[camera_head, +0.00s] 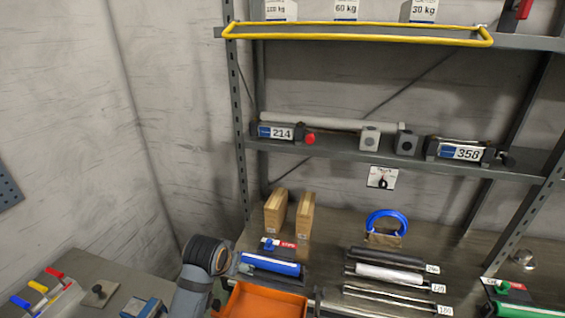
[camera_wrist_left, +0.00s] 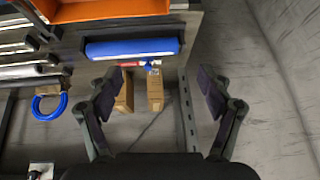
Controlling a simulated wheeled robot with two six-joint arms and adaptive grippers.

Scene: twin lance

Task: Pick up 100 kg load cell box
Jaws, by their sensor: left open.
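The white box marked 100 kg (camera_head: 276,9) stands on the top shelf behind the yellow rail, at the top edge of the head view. Its upper part is cut off and its print is small. It does not show in the left wrist view. My left gripper (camera_wrist_left: 157,90) is open and empty in the left wrist view, its two dark fingers spread wide. Two brown blocks (camera_wrist_left: 155,92) show between the fingers, apart from them. In the head view only my left arm shows, low at left, well below the top shelf. My right gripper is not in view.
A yellow rail (camera_head: 360,36) runs along the top shelf front. Boxes marked 60 kg (camera_head: 346,10) and 30 kg (camera_head: 424,11) stand further right. The middle shelf (camera_head: 350,158) carries devices marked 214 and 358. A blue roll (camera_head: 271,265) and an orange tray (camera_head: 262,300) lie below.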

